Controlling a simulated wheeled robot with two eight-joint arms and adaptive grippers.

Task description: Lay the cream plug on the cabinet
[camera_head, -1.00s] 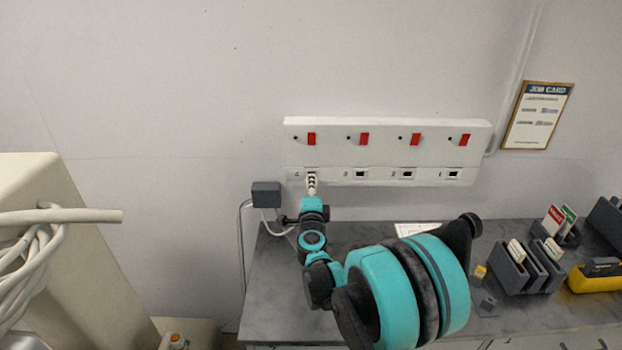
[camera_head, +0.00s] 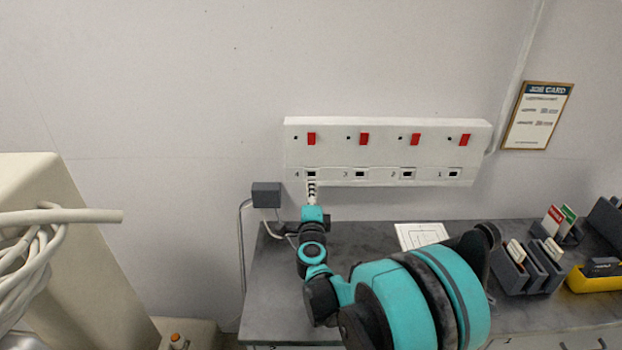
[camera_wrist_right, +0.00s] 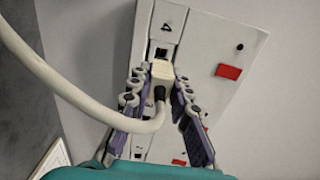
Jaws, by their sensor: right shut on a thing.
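The cream plug (camera_wrist_right: 162,72) sits between the two fingers of my right gripper (camera_wrist_right: 160,92), with its thick cream cable arching to the left in the right wrist view. The right gripper also shows in the head view (camera_head: 311,190), shut on the plug just below socket 4 of the white wall panel (camera_head: 385,128). Socket 4 shows as a dark open hole, and the plug is apart from it. The cabinet (camera_head: 275,292) has a grey top and stands below the panel. My right arm hides part of its top. My left gripper is not in view.
A white sheet (camera_head: 422,235), dark card holders (camera_head: 535,270) and a yellow tray (camera_head: 592,282) are on the right of the grey top. A grey box (camera_head: 266,195) is on the wall. The top's left part is mostly clear. A beige housing (camera_head: 90,270) with coiled cable stands left.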

